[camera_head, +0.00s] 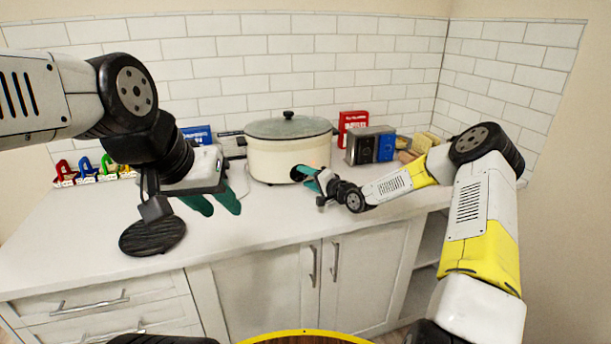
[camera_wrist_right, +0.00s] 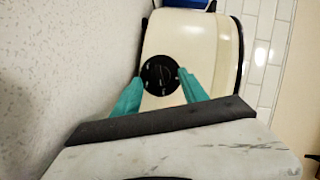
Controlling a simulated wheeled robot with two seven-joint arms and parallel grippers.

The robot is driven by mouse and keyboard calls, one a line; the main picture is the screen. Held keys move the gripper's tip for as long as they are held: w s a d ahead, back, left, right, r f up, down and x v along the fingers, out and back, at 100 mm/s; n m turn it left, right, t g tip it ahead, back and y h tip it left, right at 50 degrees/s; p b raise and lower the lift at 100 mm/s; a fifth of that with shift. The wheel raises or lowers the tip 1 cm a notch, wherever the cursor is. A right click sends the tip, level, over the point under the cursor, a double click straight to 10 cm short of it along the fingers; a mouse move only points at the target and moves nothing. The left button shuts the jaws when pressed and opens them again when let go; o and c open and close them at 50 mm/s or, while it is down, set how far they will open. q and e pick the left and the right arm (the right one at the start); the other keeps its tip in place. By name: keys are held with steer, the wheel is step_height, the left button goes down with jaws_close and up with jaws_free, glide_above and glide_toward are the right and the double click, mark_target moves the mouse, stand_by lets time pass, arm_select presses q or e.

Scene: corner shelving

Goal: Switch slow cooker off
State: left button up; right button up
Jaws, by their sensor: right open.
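The slow cooker (camera_head: 270,155) is a cream pot with a grey lid and black knob on top. It stands on the white counter against the tiled wall. In the right wrist view its cream front (camera_wrist_right: 205,60) carries a round black dial (camera_wrist_right: 160,75). My right gripper (camera_head: 308,177) is at the front of the cooker; its teal fingertips (camera_wrist_right: 158,88) are apart, one on each side of the dial. I cannot tell whether they touch it. My left gripper (camera_head: 218,205) hangs over the counter to the left of the cooker, its two teal fingers apart and empty.
A red box (camera_head: 351,124) and a metallic appliance (camera_head: 366,146) stand to the right of the cooker. Colored items (camera_head: 88,169) and a blue box (camera_head: 197,133) stand at the left. A round dark object (camera_head: 152,236) shows under my left wrist. The counter (camera_head: 262,225) is clear in front.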

steer(key=shift+w+a+f, duration=0.1)
steer(key=shift+w+a, duration=0.2)
steer(key=shift+w, duration=0.05)
jaws_close()
steer(key=n+h, duration=0.2)
steer(key=n, duration=0.3)
steer(key=shift+s+a+r+g+h, duration=0.1)
steer(key=shift+a+r+g+h, duration=0.2)
steer(key=shift+g+h, duration=0.1)
steer(key=n+h, duration=0.2)
steer(key=n, duration=0.1)
steer(key=shift+a+r, duration=0.1)
steer(key=shift+a, duration=0.05)
steer(key=shift+n+t+h, duration=0.3)
steer(key=shift+n+h, duration=0.4)
steer(key=shift+n, duration=0.2)
steer(key=shift+s, duration=0.1)
